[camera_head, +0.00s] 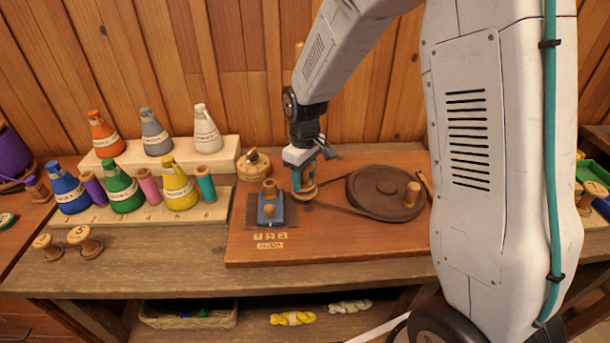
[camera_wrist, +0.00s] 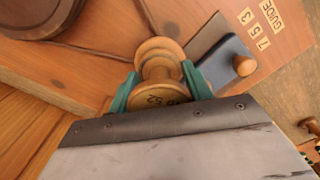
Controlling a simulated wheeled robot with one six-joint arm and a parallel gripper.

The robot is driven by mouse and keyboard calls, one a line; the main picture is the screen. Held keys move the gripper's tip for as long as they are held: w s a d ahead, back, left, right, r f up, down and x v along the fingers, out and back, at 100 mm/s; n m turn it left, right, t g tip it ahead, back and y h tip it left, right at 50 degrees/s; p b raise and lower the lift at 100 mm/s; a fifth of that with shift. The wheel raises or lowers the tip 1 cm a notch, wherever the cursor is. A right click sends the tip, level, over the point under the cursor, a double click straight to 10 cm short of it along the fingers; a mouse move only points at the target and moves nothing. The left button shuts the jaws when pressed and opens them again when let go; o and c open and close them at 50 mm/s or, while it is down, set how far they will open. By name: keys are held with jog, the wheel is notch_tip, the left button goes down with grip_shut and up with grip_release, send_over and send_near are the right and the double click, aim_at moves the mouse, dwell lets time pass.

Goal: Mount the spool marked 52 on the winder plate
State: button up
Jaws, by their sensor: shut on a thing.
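My gripper (camera_head: 303,183) points down over the red-brown winder board. Its teal fingers are closed around a pale wooden spool marked 52 (camera_wrist: 162,97), whose marked end faces the wrist camera. In the wrist view, round wooden flanges (camera_wrist: 158,47) show beyond the marked end; I cannot tell which belong to the spool and which to a plate under it. The belt from the dark wheel (camera_head: 387,192) runs to this spot. The fingers and spool hide the winder plate, so I cannot tell whether the spool touches or is seated on it.
Coloured cones (camera_head: 122,187) and thread spools stand left. Two spools, one marked 5 (camera_head: 84,241), stand at the front left.

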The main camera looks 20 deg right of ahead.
jog(key=shift+f, duration=0.6)
jog(key=o, duration=0.7)
jog(key=shift+r, duration=5.55)
jog(key=s+d+r+m, duration=0.1)
jog(key=s+r+m, duration=0.1)
jog(key=s, duration=0.8)
jog(key=s+d+r+m+t, duration=0.1)
jog(key=s+r, duration=0.4)
jog(key=s, duration=0.5)
jog(key=s+d+r+m, duration=0.1)
jog(key=s+r+m, duration=0.2)
jog(key=s, duration=0.7)
jog(key=shift+r+m, duration=0.15)
jog(key=shift+m, duration=0.25)
